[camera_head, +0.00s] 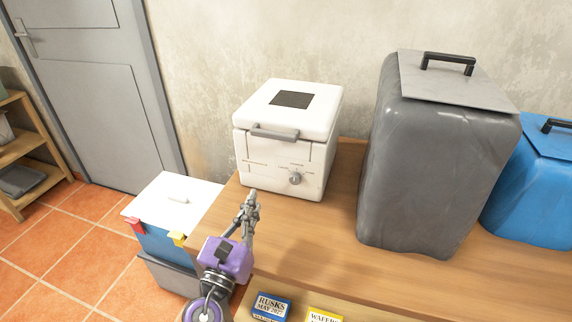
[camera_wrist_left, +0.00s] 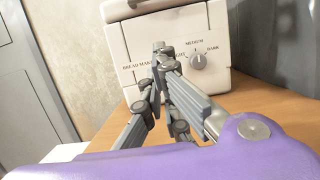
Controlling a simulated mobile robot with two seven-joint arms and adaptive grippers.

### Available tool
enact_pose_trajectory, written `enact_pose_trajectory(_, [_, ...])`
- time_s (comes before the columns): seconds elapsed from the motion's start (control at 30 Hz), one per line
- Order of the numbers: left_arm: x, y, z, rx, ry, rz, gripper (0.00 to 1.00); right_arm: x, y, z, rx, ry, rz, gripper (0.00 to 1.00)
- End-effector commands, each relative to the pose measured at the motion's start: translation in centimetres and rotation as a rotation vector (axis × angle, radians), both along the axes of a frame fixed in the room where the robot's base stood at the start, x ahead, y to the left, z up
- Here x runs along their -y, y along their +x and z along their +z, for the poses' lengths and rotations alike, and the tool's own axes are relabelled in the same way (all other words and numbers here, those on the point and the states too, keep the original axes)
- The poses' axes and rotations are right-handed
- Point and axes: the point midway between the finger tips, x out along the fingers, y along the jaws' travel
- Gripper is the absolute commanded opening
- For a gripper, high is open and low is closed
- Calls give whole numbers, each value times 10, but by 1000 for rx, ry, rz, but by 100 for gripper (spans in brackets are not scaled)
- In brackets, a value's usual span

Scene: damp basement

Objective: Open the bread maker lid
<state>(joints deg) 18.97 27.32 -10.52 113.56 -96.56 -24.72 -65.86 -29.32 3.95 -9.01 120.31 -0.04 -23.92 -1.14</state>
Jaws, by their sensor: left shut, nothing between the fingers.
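The white bread maker (camera_head: 262,160) stands on the wooden table with its lid (camera_head: 312,121) down. The lid has a dark square window (camera_head: 291,99) and a grey handle (camera_head: 274,132) along its front edge. A grey knob (camera_head: 295,179) is on the front panel. My left gripper (camera_head: 251,195) is shut and empty, in front of the machine and below the handle. In the left wrist view the closed fingers (camera_wrist_left: 160,48) point at the front panel (camera_wrist_left: 217,35), and part of the handle shows at the top edge. My right gripper is not in view.
A tall grey container (camera_head: 440,150) with a black handle stands right of the bread maker, with a blue one (camera_head: 535,190) beyond it. A white-lidded box (camera_head: 170,205) stands left of the table. Boxes of rusks (camera_head: 270,308) and wafers (camera_head: 324,315) are below the tabletop (camera_head: 340,225).

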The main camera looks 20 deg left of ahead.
Motion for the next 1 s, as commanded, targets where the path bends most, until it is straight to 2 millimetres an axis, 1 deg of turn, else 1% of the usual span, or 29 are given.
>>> enact_pose_trajectory(0.17, [1,17,7,5,6,0,0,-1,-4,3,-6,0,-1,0])
enact_pose_trajectory(0.3, [2,44,15,7,4,1,0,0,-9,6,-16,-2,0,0])
enact_pose_trajectory(0.57, [3,98,27,4,2,1,0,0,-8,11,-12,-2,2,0])
enact_pose_trajectory(0.63, [4,97,42,5,2,0,0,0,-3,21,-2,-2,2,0])
enact_pose_trajectory(0.73, [3,97,55,5,3,1,0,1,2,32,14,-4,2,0])
enact_pose_trajectory(0.87, [3,97,63,3,2,0,0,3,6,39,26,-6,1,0])
enact_pose_trajectory(1.0, [3,96,65,2,3,1,0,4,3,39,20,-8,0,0])
